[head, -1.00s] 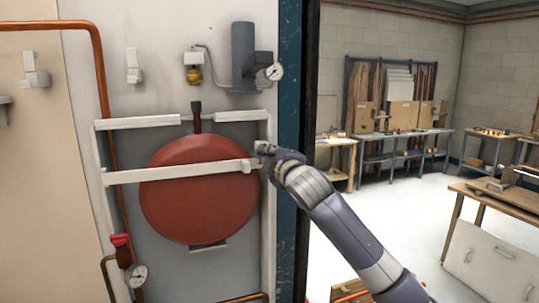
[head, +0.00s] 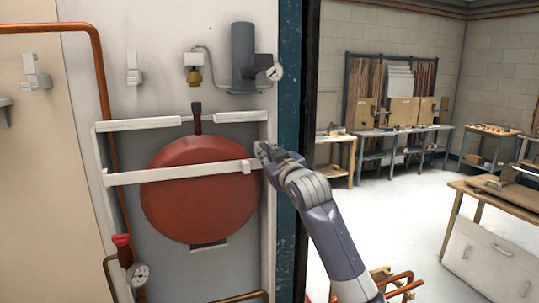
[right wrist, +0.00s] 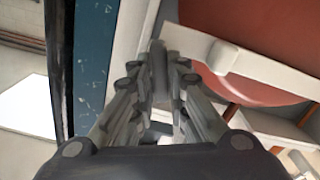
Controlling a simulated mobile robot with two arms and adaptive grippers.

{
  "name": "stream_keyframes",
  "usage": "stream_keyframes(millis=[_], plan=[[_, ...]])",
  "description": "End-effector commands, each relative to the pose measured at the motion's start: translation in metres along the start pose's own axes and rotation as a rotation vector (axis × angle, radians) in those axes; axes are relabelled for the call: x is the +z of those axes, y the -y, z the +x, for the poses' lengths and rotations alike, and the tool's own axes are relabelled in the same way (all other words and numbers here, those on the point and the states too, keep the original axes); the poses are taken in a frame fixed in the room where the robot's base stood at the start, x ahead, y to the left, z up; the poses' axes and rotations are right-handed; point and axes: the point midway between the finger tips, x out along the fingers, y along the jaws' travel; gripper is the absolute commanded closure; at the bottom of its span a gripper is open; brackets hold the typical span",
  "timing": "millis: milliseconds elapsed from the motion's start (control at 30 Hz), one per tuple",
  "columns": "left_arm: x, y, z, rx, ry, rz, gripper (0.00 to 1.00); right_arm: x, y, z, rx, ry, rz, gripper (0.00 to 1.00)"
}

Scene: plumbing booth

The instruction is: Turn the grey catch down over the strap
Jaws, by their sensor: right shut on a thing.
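A pale strap (head: 180,172) runs level across the round red vessel (head: 190,205), its right end at the white frame upright beside my gripper. It also shows in the right wrist view (right wrist: 270,72), to the right of my fingers. My right gripper (head: 263,153) is at that upright. In the right wrist view its two fingers (right wrist: 160,88) are shut on the grey catch (right wrist: 159,60), which stands up between the fingertips. The fingers hide part of the catch, and its exact tilt against the strap is hard to tell. My left gripper is not in view.
A dark blue post (head: 289,100) edges the booth just right of my gripper. A gauge (head: 275,72) and a grey cylinder (head: 243,55) are above. A red-handled valve (head: 122,248) is at lower left. Copper pipes (head: 400,285) lie low near my forearm.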

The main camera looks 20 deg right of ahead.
Motion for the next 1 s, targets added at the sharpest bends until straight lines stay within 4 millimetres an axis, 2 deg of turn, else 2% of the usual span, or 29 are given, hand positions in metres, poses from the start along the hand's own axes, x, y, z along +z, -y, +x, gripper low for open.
stream_keyframes(millis=[200,500,1000], plan=[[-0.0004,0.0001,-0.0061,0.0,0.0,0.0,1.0,-0.0004,0.0007,0.0001,-0.001,0.002,0.175,1.0],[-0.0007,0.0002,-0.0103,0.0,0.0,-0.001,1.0,0.0,0.0002,0.0,0.0,0.002,0.329,1.0],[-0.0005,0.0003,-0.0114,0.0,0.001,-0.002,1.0,0.0003,0.0004,0.0001,-0.001,0.001,0.387,1.0]])
